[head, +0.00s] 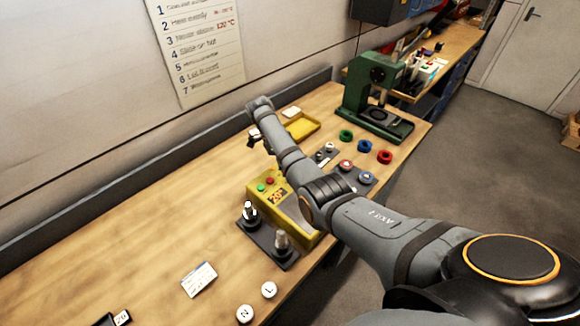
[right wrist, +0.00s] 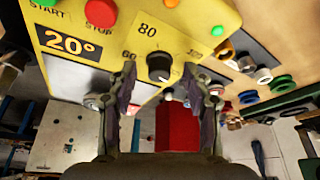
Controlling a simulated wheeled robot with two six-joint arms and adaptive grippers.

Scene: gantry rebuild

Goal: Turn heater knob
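The yellow heater (head: 258,202) stands on the bench in the head view, with a green and a red button and a 20° display. My right arm crosses over it and hides its knob there. In the right wrist view the heater panel (right wrist: 105,40) shows START, STOP, 20° and a scale with 60 and 80. The black knob (right wrist: 158,66) sits below the 80. My right gripper (right wrist: 160,82) is open, its two fingertips to either side of the knob in the picture; contact cannot be told. My left gripper is not in view.
Two upright metal posts on a dark base (head: 266,246) stand in front of the heater. A yellow tray (head: 302,128), a green press (head: 376,100) and coloured rings (head: 364,146) stand farther back. A white card (head: 199,279) lies on the bench. The bench's left part is clear.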

